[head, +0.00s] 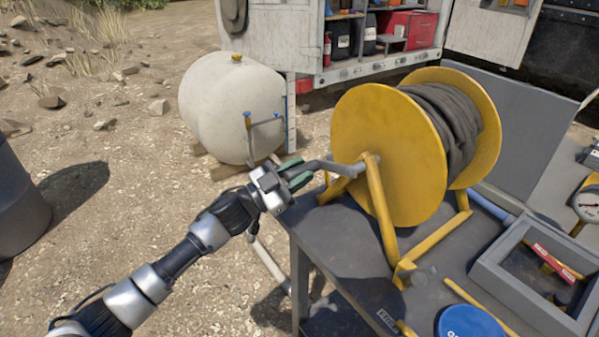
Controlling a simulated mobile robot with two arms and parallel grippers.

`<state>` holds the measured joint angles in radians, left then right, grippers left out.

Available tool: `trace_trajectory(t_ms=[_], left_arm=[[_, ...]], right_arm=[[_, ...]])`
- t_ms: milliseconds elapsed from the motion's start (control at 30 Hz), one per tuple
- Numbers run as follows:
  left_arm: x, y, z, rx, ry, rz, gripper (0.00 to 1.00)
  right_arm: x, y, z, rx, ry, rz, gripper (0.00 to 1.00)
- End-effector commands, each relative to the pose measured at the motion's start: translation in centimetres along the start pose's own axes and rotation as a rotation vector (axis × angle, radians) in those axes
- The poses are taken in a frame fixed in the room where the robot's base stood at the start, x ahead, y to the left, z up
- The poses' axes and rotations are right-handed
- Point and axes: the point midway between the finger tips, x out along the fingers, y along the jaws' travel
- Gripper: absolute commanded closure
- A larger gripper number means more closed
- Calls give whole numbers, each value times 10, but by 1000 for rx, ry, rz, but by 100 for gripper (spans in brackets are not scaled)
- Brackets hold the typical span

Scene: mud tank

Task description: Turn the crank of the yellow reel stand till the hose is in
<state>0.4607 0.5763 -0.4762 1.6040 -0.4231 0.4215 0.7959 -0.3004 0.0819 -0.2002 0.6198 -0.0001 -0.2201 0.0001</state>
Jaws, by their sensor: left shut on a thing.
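The yellow reel stand (384,222) stands on a dark grey table. Its reel has a round yellow side plate (388,155) facing me, and dark hose (452,122) is wound in a thick bundle between the two plates. A grey bent crank (335,168) comes out of the hub toward the left. My left gripper (292,176) is shut on the end of the crank, left of the reel and beyond the table's edge. Its fingers hide most of the handle. The right gripper is not in view.
A grey tray (489,272) with a red-labelled tool lies right of the stand. A blue lid (470,324) and a gauge (587,200) are nearby. A white tank (232,105) stands on the ground behind my left gripper. The gravel left of the table is mostly open.

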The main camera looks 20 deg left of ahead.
Motion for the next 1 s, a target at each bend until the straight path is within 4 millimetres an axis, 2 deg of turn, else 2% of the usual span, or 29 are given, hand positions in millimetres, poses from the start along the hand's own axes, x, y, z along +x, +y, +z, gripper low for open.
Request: trace_trajectory(t_ms=[500, 1000], left_arm=[[15, -26, -37, 384, 0, 160, 100], [34, -32, -82, 822, 1, 342, 100]], right_arm=[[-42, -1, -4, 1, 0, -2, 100], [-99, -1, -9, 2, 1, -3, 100]])
